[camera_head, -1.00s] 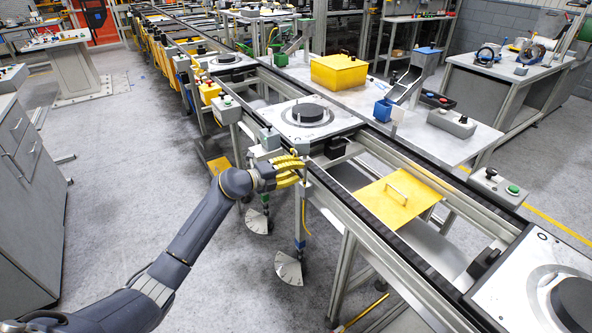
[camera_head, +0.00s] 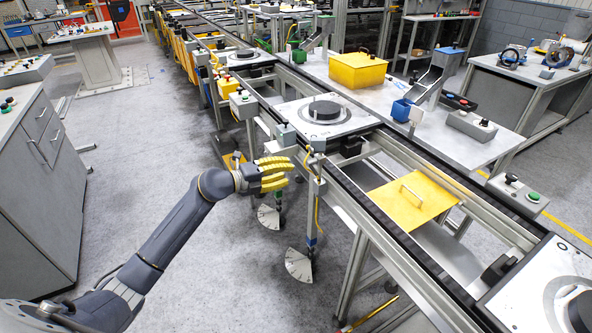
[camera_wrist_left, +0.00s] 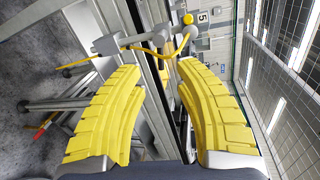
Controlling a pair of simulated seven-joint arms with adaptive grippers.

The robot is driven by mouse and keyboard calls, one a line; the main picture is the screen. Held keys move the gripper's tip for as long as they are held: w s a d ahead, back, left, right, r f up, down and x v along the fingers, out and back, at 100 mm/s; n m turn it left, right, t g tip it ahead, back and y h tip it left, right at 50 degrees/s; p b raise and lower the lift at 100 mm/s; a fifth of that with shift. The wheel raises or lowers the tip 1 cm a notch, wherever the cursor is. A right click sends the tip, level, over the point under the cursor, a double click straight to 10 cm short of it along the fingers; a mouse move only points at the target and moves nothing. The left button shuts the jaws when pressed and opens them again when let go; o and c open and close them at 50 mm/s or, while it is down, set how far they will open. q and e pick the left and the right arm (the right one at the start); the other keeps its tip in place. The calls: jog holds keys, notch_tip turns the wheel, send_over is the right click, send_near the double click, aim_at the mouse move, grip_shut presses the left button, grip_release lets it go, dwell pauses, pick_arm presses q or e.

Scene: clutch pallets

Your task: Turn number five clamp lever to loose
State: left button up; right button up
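My left gripper (camera_head: 284,173), with yellow ribbed fingers, is beside the rail of the conveyor line. In the left wrist view its fingers (camera_wrist_left: 162,68) are apart and nothing is held between them. The lever's exact setting cannot be told. My right gripper is not in view.
Grey quarter-round plates (camera_head: 299,265) hang low on posts beside the line. A pallet with a dark disc (camera_head: 325,110) sits on the conveyor above. A yellow cover (camera_head: 410,200) lies between the rails. The floor left of the line is clear up to a grey cabinet (camera_head: 40,165).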

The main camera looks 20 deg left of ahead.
pick_arm(q)
jog(key=shift+v, duration=1)
